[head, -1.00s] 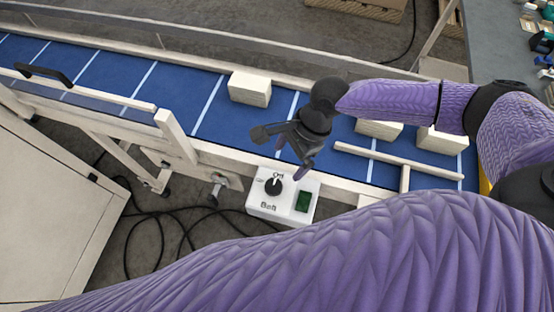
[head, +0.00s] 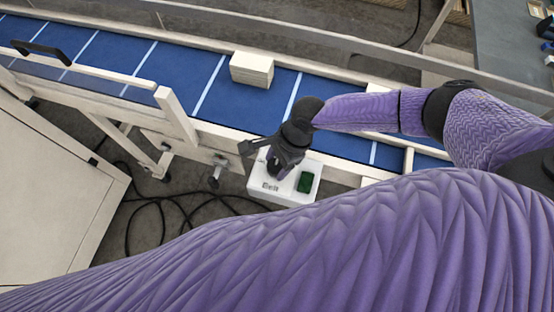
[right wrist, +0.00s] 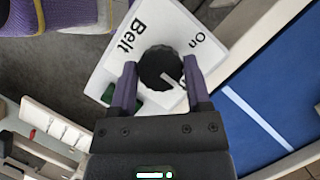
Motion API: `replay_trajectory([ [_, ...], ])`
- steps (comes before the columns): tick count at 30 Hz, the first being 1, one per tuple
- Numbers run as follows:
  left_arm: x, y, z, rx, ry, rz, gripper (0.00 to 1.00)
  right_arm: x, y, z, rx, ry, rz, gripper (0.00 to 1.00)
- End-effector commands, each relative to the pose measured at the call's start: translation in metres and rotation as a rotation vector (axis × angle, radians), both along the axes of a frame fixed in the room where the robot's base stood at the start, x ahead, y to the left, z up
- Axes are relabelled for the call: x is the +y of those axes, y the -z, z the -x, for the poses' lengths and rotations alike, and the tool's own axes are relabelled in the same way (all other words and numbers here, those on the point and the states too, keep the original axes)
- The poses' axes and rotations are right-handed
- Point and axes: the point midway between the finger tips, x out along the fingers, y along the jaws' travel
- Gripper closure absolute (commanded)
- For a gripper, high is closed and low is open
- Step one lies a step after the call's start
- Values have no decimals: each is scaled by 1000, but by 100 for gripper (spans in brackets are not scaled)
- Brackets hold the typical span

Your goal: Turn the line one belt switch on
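The white belt switch box (head: 284,195) stands beside the conveyor's near side, with a dark green panel (head: 305,181) on top. In the right wrist view its black round knob (right wrist: 157,66) shows with the words "Belt" and "On" beside it. The knob's white mark points toward the lower right there, near the right finger. My right gripper (head: 271,168) is over the box and hides the knob in the head view. Its two fingers are apart, one on each side of the knob; I cannot tell whether they touch it. My left gripper is not in view.
A blue conveyor belt (head: 150,68) with pale rails runs behind the box. A pale block (head: 252,69) sits on it. A pale cabinet (head: 55,205) stands at left, and black cables (head: 160,200) lie on the floor. My purple arm fills the foreground.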

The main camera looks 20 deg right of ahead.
Motion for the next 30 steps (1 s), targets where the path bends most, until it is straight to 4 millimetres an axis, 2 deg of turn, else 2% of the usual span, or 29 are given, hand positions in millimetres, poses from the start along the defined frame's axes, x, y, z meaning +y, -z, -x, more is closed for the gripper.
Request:
replay_trajectory([
  [1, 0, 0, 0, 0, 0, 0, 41, 0, 0, 0, 0, 0, 0, 73],
  [4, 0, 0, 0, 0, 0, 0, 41, 0, 0, 0, 0, 0, -1, 94],
  [5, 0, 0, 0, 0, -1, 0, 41, 0, 0, 0, 0, 0, -1, 97],
  [17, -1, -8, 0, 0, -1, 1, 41, 1, -2, 0, 3, -102, -3, 97],
  [30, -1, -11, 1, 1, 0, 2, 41, 2, 0, -1, 3, -493, -3, 97],
])
